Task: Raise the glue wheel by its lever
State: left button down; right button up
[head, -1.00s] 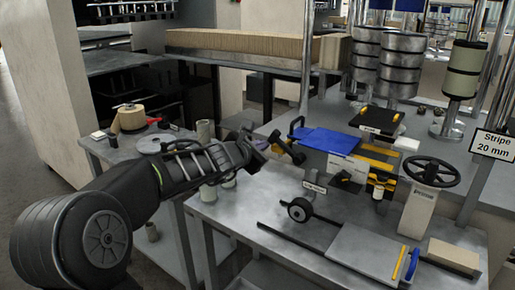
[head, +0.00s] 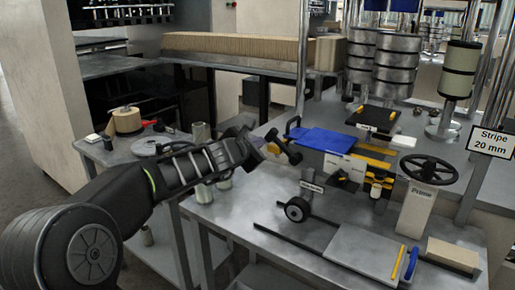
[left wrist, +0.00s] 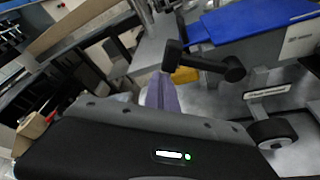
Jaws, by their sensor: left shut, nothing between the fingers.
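The glue wheel (head: 297,209) is a small black wheel with a pale hub, low at the front of the machine beneath a small label (head: 312,187). It also shows in the left wrist view (left wrist: 273,133). A black bar with thick rounded ends (head: 284,149), apparently the lever, stands left of the blue plate. The left wrist view shows this bar (left wrist: 204,62) just beyond the fingers. My left gripper (head: 259,140) is shut and empty, close to the bar's left end; whether they touch is unclear. Its purplish fingers show in the left wrist view (left wrist: 168,94). My right gripper is out of view.
A blue plate (head: 324,140) tops the machine beside the bar. A black handwheel (head: 428,171) and a pale flat plate (head: 365,251) are to the right. A side table (head: 120,153) with a tape roll stands left. The front left tabletop is fairly clear.

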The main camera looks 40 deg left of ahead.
aim_at(271, 129)
pick_arm(q)
jog(key=d+r+m+b, duration=0.1)
jog(key=m+b, duration=0.1)
jog(key=b, duration=0.1)
jog(key=shift+d+r+t+y, duration=0.15)
jog(key=shift+r+t+y, duration=0.15)
jog(key=shift+r+y, duration=0.1)
jog(key=d+r+m+y+b, duration=0.1)
jog(key=d+r+m+b, duration=0.1)
jog(key=shift+r+m+t+b, duration=0.3)
jog(key=shift+m, duration=0.1)
jog(key=d+r+m+t+y+b, duration=0.1)
jog(key=d+r+m+t+b, duration=0.1)
jog(key=d+m, duration=0.5)
jog(key=shift+r+m+b, duration=0.3)
jog(key=shift+b, duration=0.45)
jog(key=shift+w+d+t, duration=0.1)
jog(key=shift+t, duration=0.2)
